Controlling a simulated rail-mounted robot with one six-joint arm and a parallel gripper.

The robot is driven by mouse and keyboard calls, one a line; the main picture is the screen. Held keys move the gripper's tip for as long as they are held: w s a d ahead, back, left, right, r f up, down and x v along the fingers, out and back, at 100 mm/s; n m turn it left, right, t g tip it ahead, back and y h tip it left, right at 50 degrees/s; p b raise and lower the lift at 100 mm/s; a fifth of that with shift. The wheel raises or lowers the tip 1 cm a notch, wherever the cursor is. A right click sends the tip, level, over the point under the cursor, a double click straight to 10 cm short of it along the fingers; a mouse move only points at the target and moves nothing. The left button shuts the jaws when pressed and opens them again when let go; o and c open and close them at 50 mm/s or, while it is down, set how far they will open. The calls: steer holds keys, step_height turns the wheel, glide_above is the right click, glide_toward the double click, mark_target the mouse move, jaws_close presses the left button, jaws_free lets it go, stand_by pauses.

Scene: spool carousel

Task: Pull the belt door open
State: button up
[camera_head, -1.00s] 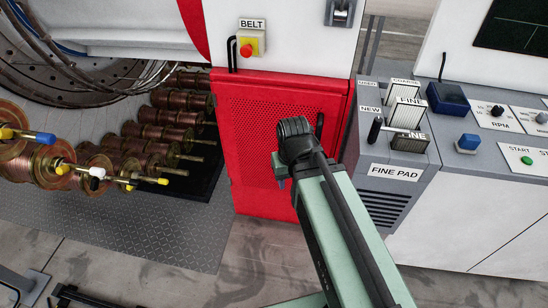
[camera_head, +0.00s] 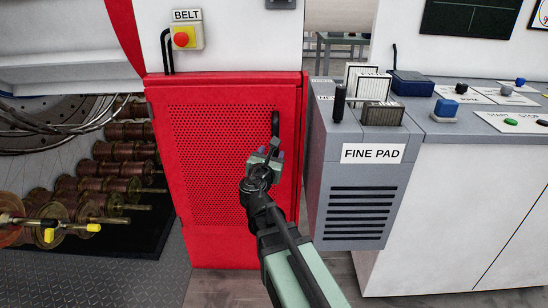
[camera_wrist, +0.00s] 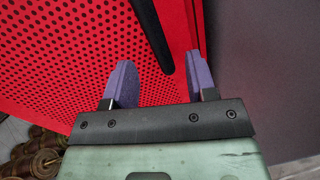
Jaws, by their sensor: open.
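The belt door (camera_head: 220,170) is a red perforated panel under the BELT label in the head view, and it looks closed. Its black upright handle (camera_head: 276,124) is near the door's right edge. My gripper (camera_head: 267,152) is in front of the door, just below the handle. In the wrist view the two purple fingertips of my gripper (camera_wrist: 165,82) are apart with nothing between them. The black handle (camera_wrist: 150,35) runs down from the top and its lower end shows just beyond the gap. The red perforated door (camera_wrist: 90,60) fills the left and middle.
A red emergency button (camera_head: 182,39) sits above the door. A grey FINE PAD cabinet (camera_head: 355,200) stands close on the right, with a control desk (camera_head: 450,180) beyond. Copper spools (camera_head: 120,175) lie at the left. Floor shows below the door.

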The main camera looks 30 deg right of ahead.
steer(key=w+d, duration=0.2)
steer(key=w, duration=0.1)
steer(key=w+d+n, duration=0.1)
steer(key=w+d, duration=0.1)
steer(key=w, duration=0.1)
steer(key=w+d+n, duration=0.1)
steer(key=w+d, duration=0.1)
steer(key=w, duration=0.1)
steer(key=shift+d+r+y, duration=0.1)
steer(key=shift+r+y, duration=0.1)
steer(key=shift+y, duration=0.1)
jaws_close()
